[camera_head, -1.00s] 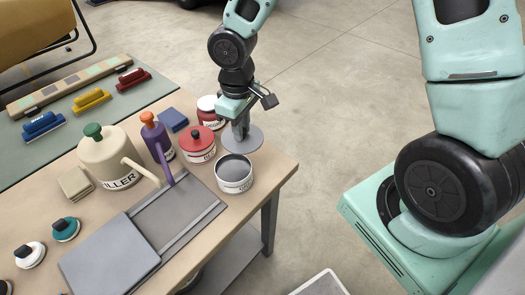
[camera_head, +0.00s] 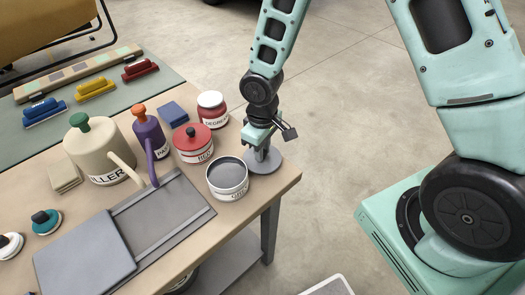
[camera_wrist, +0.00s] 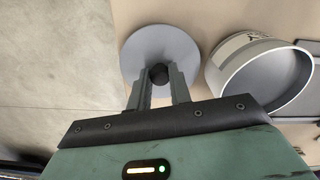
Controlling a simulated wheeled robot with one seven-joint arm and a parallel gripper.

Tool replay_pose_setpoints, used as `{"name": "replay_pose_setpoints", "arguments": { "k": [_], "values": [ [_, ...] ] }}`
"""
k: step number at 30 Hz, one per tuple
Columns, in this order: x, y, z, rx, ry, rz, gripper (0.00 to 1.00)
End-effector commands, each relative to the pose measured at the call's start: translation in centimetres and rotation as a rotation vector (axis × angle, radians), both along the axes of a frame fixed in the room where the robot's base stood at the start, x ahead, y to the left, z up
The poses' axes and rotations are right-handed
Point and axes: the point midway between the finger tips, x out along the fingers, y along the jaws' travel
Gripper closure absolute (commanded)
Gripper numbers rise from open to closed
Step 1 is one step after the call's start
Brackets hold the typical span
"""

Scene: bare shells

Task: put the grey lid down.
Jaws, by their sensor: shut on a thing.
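The grey lid (camera_head: 264,164) is a flat round disc with a dark knob. My gripper (camera_head: 262,152) is shut on that knob from above. The lid is level at the table's right corner, just right of the open grey can (camera_head: 228,192). I cannot tell for sure whether it touches the tabletop. In the wrist view the fingers (camera_wrist: 159,80) pinch the knob at the middle of the lid (camera_wrist: 150,42). The lid's left rim is close to the table edge there, and the can (camera_wrist: 265,78) is right beside it, apart.
A red-lidded can (camera_head: 193,153) and a dark red can with a white lid (camera_head: 212,118) stand behind the grey can. A grey tray (camera_head: 160,225) lies to its left. Bare floor (camera_head: 335,150) lies beyond the table's right edge.

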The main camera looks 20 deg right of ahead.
Motion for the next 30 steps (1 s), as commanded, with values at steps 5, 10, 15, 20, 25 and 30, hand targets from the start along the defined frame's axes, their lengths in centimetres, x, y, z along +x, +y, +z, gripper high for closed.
{"name": "replay_pose_setpoints", "arguments": {
  "k": [5,10,15,20,25,30],
  "values": [
    [0.0,0.0,-1.2,0.000,-0.001,0.000,1.00],
    [0.0,0.0,-1.2,0.000,-0.001,-0.001,1.00],
    [0.0,0.0,-1.7,0.001,-0.001,0.000,1.00],
    [0.0,0.0,-1.5,0.001,-0.001,0.000,0.58],
    [0.0,0.0,-1.5,0.001,-0.001,0.000,0.58],
    [0.1,0.0,-0.6,0.002,-0.003,-0.001,0.58]
  ]
}}
